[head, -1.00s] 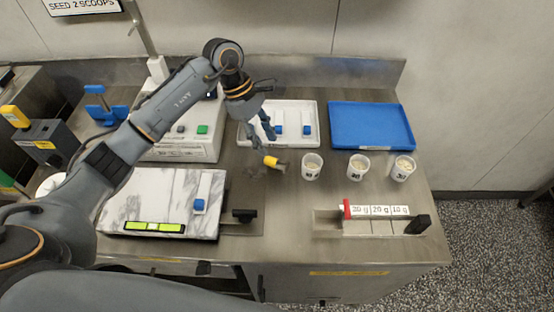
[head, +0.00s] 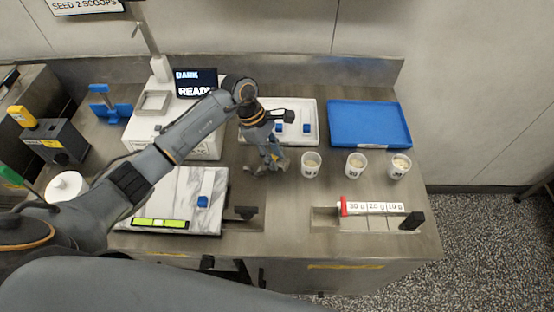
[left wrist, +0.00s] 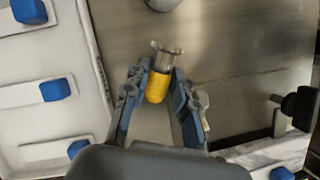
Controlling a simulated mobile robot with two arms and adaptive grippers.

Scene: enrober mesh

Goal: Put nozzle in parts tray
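The nozzle (left wrist: 158,86) has a yellow body and a clear or metallic end. In the left wrist view it lies between the two fingers of my left gripper (left wrist: 158,82), which are spread on either side of it; a firm grip is not evident. In the head view my left gripper (head: 268,167) is low over the steel counter and hides the nozzle. An empty blue tray (head: 370,124) lies at the back right. A white tray (head: 310,138) with blue-ended pieces lies behind the gripper. No label shows which is the parts tray. My right gripper is out of view.
Several white cups (head: 311,165) stand right of the gripper. A weight rack (head: 375,210) is at front right. A marble slab (head: 180,185) and a scale (head: 205,145) are at left.

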